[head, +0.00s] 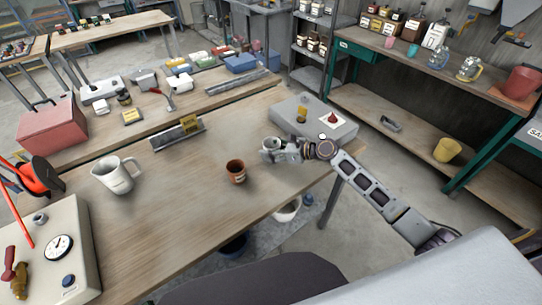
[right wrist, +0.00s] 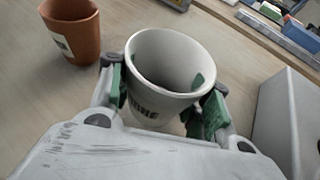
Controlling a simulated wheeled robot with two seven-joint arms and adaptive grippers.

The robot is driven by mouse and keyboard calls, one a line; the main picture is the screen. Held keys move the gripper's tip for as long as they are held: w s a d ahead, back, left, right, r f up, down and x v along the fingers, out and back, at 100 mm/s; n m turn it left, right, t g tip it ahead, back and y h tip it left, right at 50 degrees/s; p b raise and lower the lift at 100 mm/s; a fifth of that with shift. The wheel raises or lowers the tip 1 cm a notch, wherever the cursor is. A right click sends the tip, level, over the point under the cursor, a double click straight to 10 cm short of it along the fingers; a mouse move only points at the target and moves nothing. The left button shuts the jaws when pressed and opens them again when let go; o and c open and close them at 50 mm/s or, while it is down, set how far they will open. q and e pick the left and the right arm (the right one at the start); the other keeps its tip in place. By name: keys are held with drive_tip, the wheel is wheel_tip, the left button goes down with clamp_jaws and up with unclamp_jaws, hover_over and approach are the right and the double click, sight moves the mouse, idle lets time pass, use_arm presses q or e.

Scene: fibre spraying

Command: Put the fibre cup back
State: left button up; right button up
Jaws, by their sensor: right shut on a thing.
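My right gripper (head: 270,148) is shut on a white cup (right wrist: 170,70). The green-padded fingers (right wrist: 160,98) press on both sides of it in the right wrist view. The cup is upright or slightly tilted, with its mouth up and dark lettering that I cannot fully read. It also shows small in the head view (head: 272,142). Whether its base touches the table is hidden. A brown cup with a pale label (head: 236,172) stands on the table to the left of the gripper, apart from it. It also shows in the right wrist view (right wrist: 72,30). My left gripper is not in view.
A grey box (head: 342,128) with a small red item on top stands right behind the right gripper. A white jug (head: 115,175) and a gauge unit (head: 60,265) stand at the left. A yellow-labelled rack (head: 178,135) lies behind. The middle of the wooden table (head: 180,215) is clear.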

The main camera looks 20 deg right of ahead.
drive_tip(key=shift+f, duration=1.45)
drive_tip(key=shift+f, duration=0.15)
drive_tip(key=o, duration=1)
drive_tip(key=shift+o, duration=0.2)
drive_tip(key=shift+r, duration=0.2)
drive_tip(key=shift+b+v, duration=0.35)
drive_tip(key=shift+v, duration=5.6)
